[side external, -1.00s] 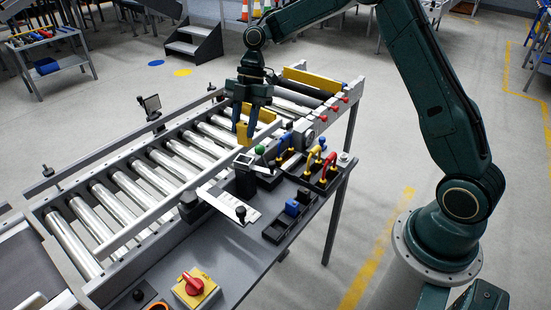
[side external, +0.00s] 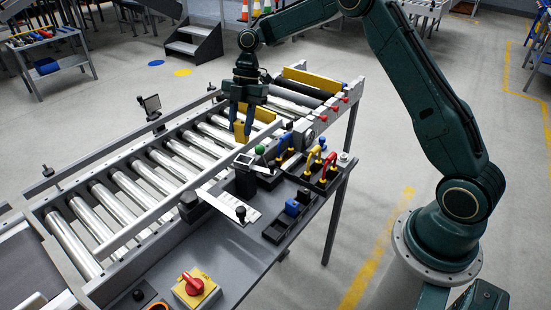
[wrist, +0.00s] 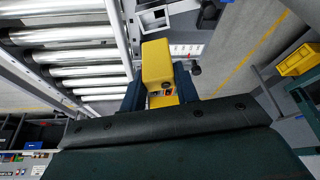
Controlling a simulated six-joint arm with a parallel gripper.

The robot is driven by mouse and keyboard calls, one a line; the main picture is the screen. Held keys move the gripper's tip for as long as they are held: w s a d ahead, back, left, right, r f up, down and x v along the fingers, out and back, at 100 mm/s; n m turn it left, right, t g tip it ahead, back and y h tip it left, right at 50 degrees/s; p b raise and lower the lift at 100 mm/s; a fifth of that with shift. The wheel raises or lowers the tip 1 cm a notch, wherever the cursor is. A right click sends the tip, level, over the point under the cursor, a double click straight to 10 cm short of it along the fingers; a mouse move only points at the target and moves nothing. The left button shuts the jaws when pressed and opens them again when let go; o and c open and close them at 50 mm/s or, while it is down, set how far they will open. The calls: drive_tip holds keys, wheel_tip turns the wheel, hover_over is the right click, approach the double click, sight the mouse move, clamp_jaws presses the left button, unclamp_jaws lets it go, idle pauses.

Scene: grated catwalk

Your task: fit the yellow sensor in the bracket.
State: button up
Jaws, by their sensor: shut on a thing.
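My gripper (side external: 241,125) is shut on the yellow sensor (side external: 241,134) and holds it above the near side of the roller conveyor. In the wrist view the sensor (wrist: 157,62) is a yellow block between my dark fingers, with small dark and red details on its lower part. A dark upright holder with a pale top (side external: 245,178), which looks like the bracket, stands on the conveyor's near edge, below and apart from the sensor. Whether it is the bracket I cannot tell for sure. A pale slotted plate (side external: 228,205) with a black knob lies beside it.
The roller conveyor (side external: 165,178) runs under my gripper. A dark tray with red and yellow handled items (side external: 320,170) and a tray with a blue item (side external: 290,217) lie on the near shelf. A red switch on a yellow box (side external: 195,287) sits at the front.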

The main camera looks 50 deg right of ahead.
sight(242, 142)
drive_tip(key=shift+f, duration=1.7)
drive_tip(key=shift+f, duration=0.25)
drive_tip(key=shift+f, duration=0.75)
drive_tip(key=shift+f, duration=0.3)
drive_tip(key=shift+f, duration=0.75)
drive_tip(key=shift+f, duration=0.2)
drive_tip(key=o, duration=1.1)
drive_tip(key=shift+c, duration=0.2)
drive_tip(key=shift+o, duration=0.4)
